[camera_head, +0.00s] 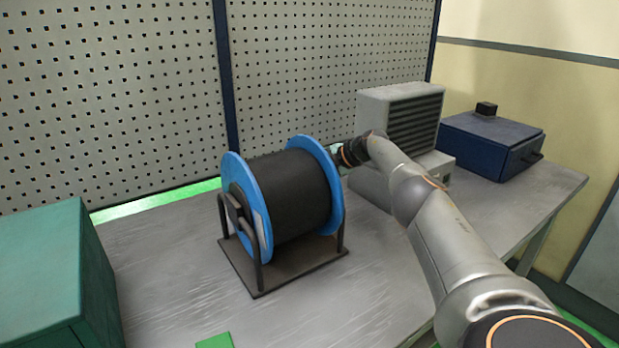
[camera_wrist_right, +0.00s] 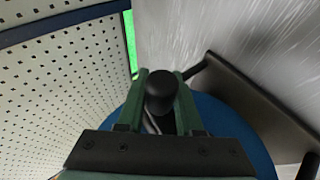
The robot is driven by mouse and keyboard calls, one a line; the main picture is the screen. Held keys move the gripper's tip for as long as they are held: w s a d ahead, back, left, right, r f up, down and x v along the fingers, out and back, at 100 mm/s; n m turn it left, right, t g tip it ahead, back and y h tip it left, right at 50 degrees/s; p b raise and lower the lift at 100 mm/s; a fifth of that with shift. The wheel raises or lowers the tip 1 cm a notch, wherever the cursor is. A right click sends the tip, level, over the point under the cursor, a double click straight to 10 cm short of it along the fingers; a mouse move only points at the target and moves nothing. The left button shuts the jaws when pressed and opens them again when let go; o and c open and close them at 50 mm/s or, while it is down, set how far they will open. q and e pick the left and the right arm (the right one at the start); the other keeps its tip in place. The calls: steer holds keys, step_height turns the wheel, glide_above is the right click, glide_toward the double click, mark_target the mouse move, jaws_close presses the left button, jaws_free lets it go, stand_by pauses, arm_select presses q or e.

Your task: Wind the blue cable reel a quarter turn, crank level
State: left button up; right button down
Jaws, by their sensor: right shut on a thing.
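The blue cable reel (camera_head: 324,160) stands on its dark stand (camera_head: 285,262) on the grey table, with black cable (camera_head: 291,192) wound between two blue flanges. My right gripper (camera_head: 341,155) is at the reel's far right side, mostly hidden by the flange and my own wrist. In the right wrist view, the two green fingers of this gripper (camera_wrist_right: 164,92) are shut on a black crank knob (camera_wrist_right: 160,86). A blue flange (camera_wrist_right: 235,122) shows behind them. The crank arm is mostly hidden, so its angle cannot be told. My left gripper is not in view.
A grey vented box (camera_head: 398,112) and a dark blue box (camera_head: 487,146) stand behind and right of my right arm. A green cabinet (camera_head: 45,270) is at the left. A perforated wall (camera_head: 110,95) rises behind the table. The tabletop (camera_head: 165,265) left of the reel is clear.

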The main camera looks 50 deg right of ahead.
steer(key=shift+s+d+f, duration=0.1)
steer(key=shift+s+d, duration=0.15)
steer(key=c, duration=1)
jaws_free()
steer(key=shift+o, duration=1.3)
steer(key=shift+s+r, duration=0.25)
steer(key=shift+s, duration=0.05)
steer(key=shift+o, duration=0.8)
steer(key=shift+w, duration=0.1)
steer(key=shift+w+a, duration=0.15)
steer(key=shift+r+p, duration=0.2)
steer(key=shift+p, duration=0.2)
steer(key=p+v, duration=0.2)
steer(key=p, duration=0.1)
steer(key=shift+r, duration=0.15)
steer(key=v, duration=1)
